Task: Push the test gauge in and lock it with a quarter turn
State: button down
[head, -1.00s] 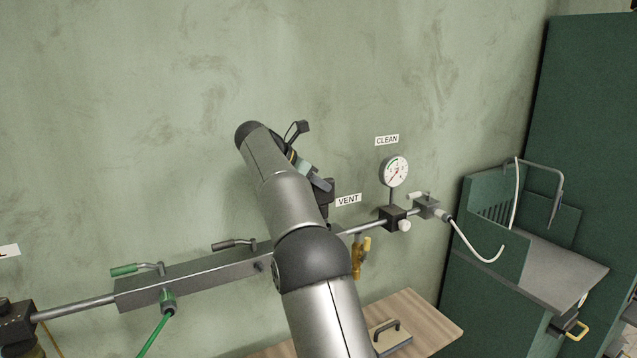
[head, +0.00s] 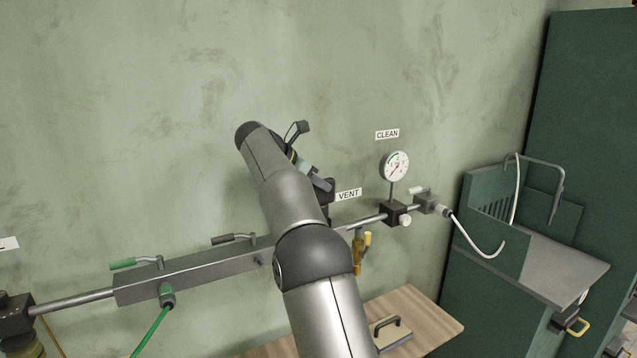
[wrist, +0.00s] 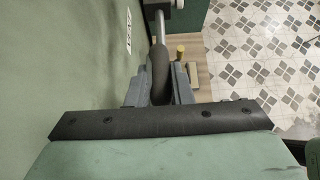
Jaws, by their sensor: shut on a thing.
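My gripper (wrist: 150,92) is shut on a dark, thick, rounded thing seen edge-on, which looks like the test gauge (wrist: 159,72). Its face is not visible. In the head view my arm hides most of the gripper; a dark part (head: 322,190) shows just left of the VENT label (head: 348,194), at the pipe line. The socket is hidden behind the arm and the held thing, so I cannot tell whether they touch or how far the gauge is in.
A fixed white-faced dial gauge (head: 396,166) stands on the pipe under the CLEAN label (head: 387,134). A brass valve (head: 358,251) hangs below the pipe. A grey manifold (head: 200,277) with lever handles is left. A green cabinet (head: 500,300) stands right.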

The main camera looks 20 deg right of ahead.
jog(key=shift+f, duration=0.2)
jog(key=c, duration=1.2)
grip_release()
jog(key=p+v, duration=0.2)
jog(key=v, duration=1)
